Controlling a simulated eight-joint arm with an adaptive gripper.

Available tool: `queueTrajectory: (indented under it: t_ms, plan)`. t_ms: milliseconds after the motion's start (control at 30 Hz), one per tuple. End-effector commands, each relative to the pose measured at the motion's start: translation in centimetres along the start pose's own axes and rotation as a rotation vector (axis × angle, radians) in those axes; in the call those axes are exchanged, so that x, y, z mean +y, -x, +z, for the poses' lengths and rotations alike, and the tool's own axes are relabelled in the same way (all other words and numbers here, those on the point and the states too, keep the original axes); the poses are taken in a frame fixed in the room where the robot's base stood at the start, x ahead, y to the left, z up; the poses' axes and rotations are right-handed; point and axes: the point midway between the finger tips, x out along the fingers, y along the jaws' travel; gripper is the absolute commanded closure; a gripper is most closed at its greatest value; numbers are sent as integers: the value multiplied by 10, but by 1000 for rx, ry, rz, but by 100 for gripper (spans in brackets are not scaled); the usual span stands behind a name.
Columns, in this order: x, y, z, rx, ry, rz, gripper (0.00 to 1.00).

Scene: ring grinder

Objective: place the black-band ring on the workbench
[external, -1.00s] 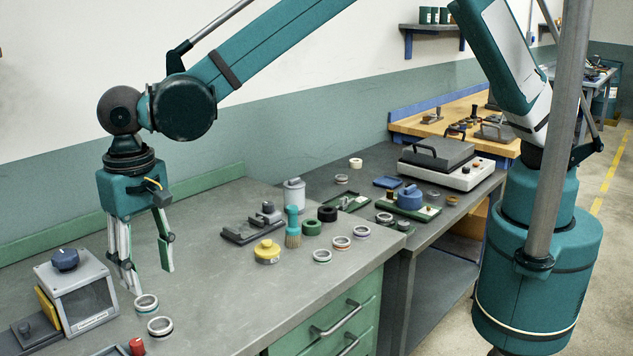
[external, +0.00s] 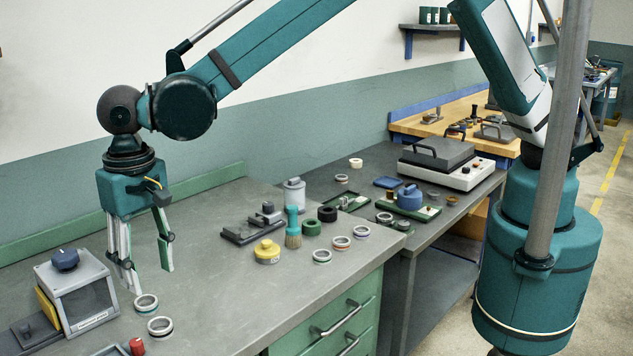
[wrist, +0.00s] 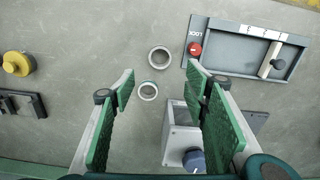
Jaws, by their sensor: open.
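My gripper (external: 151,279) is open and empty, pointing down above the left part of the grey workbench (external: 215,285). The dark one may be the black-band ring; I cannot be sure. Neither ring touches my gripper.
A grey box with a blue knob (external: 88,296) stands left of the rings. The bench middle is clear.

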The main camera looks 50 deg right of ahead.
Motion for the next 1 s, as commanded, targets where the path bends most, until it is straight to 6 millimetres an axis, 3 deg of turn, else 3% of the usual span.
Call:
queueTrajectory:
  t_ms: [167,367,567,1000]
  plan:
    - [5,4,-3,2,-1,-2,54]
    - [30,22,-17,12,-6,-15,54]
    - [79,55,-41,34,-13,-39,54]
    - [213,128,-80,105,-27,-91,54]
